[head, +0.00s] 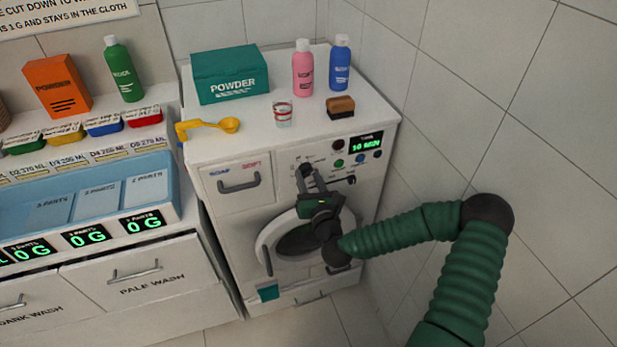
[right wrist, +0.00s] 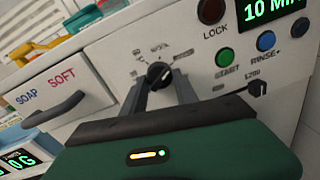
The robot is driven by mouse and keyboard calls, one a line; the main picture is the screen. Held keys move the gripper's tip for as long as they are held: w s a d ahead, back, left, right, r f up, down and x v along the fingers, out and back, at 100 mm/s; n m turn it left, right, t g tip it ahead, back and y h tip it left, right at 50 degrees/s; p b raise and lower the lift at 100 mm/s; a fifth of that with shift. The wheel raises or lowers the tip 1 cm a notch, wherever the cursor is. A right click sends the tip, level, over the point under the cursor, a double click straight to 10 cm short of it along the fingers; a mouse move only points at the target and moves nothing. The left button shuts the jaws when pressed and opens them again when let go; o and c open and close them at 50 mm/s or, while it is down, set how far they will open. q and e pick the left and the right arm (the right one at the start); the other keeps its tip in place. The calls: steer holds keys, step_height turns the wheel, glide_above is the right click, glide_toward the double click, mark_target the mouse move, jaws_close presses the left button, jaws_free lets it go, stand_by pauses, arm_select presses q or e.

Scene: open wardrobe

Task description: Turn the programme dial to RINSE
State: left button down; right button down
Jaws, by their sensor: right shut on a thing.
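The programme dial (right wrist: 159,73) is a round black knob on the white washing machine's front panel, with small dark lettering around it. In the right wrist view it sits between the fingertips of my right gripper (right wrist: 158,84), which is shut on it. The lettering is too small to read surely, and I cannot tell which label the dial points at. In the head view my right gripper (head: 308,176) reaches the panel from the right, and its fingers mostly cover the dial. My left gripper is not in view.
The soap drawer (head: 238,182) is left. Bottles stand on top.

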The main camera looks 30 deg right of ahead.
steer(key=shift+d+r+m, duration=0.1)
steer(key=shift+m, duration=0.2)
stand_by(1.4)
steer(key=c, duration=1.3)
jaws_free()
steer(key=o, duration=0.4)
steer(key=shift+w, duration=0.1)
steer(key=shift+c, duration=0.2)
steer(key=p+v, duration=0.8)
steer(key=v, duration=0.8)
steer(key=shift+s+f+p, duration=0.2)
steer(key=shift+s+p, duration=0.1)
steer(key=shift+s, duration=0.1)
